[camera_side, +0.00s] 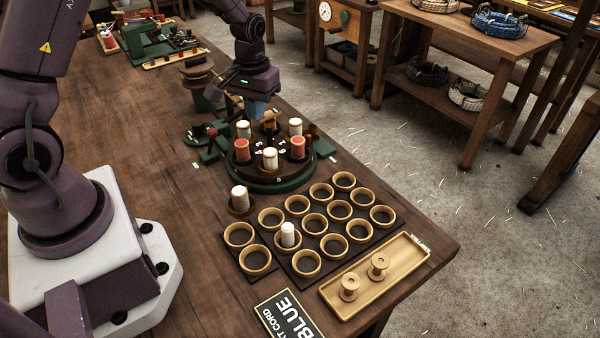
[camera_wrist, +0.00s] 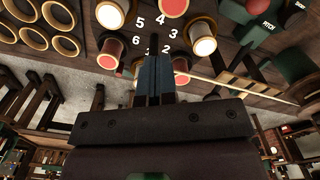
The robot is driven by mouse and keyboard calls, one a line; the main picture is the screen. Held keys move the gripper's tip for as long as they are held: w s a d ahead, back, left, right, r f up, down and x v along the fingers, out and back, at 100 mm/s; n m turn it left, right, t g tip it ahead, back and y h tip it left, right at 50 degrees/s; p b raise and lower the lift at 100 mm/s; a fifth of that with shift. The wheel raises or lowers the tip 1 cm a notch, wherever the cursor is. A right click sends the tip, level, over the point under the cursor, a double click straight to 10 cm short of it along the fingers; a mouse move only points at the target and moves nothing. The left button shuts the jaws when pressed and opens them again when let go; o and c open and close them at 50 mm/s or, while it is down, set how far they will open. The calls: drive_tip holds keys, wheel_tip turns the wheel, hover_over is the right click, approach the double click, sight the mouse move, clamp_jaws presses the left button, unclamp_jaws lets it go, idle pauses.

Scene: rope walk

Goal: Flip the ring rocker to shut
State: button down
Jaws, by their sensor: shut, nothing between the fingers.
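A round green-and-dark ring (camera_side: 262,178) stands on the bench, carrying red and white spools and white numbers. Its numbers also show in the wrist view. Beside it at the left in the side view is a green fixture (camera_side: 210,152) with a red-knobbed lever (camera_side: 212,131). I cannot tell for sure which part is the ring rocker, or how it is set. My gripper (camera_side: 262,112) is over the far side of the ring, pointing down. In the wrist view its blue fingers (camera_wrist: 154,72) are together and empty. They hide part of the ring; contact cannot be told.
A wooden tray (camera_side: 405,262) holds two bare spools. A BLUE card (camera_side: 290,315) lies near the front edge. Bare bench (camera_side: 150,135) lies left of the ring.

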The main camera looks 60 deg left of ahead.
wheel_tip(320, 180, up, 8)
idle(0.9)
drive_tip(key=s+d+r+m+t, duration=0.2)
drive_tip(key=s+d+r+m, duration=0.1)
drive_tip(key=s+d+r, duration=0.3)
drive_tip(key=s+d+r+m+t, duration=0.3)
drive_tip(key=s+d+r, duration=0.3)
drive_tip(key=s, duration=0.5)
drive_tip(key=shift+s+r+t, duration=0.25)
drive_tip(key=shift+r+t, duration=0.05)
drive_tip(key=shift+r, duration=0.45)
